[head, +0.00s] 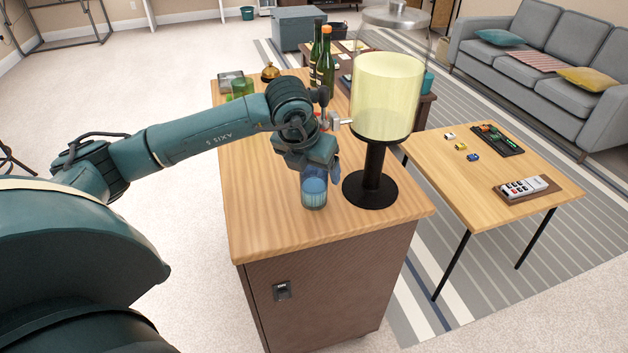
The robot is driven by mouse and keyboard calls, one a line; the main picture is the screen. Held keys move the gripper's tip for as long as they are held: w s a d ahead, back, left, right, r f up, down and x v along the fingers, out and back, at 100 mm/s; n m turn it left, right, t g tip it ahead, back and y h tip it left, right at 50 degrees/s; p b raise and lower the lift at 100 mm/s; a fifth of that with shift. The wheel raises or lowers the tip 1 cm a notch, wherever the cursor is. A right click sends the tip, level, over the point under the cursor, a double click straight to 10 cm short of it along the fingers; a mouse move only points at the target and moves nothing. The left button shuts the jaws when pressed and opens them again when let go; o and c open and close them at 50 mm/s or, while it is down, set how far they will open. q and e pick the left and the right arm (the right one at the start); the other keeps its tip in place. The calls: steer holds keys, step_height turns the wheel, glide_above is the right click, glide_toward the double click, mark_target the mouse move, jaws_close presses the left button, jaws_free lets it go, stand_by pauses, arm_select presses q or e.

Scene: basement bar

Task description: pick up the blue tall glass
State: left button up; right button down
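The blue tall glass (314,194) stands upright on the wooden counter top (270,215), near its front edge. My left gripper (318,172) is directly over the glass and points down, with a finger visible at its right side. The upper part of the glass is hidden by the gripper. I cannot tell whether the fingers are closed on the glass or only around it. My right gripper is not in view.
A drink dispenser (385,95) with pale yellow liquid stands on a black base close right of the glass. Green bottles (325,65), a brass bell (270,72) and green glasses (242,86) are farther back. A low table (455,178) is at right.

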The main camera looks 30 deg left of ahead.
arm_select(q)
steer(key=c, duration=1.2)
steer(key=shift+r, duration=0.1)
steer(key=shift+c, duration=0.6)
steer(key=shift+r, duration=0.15)
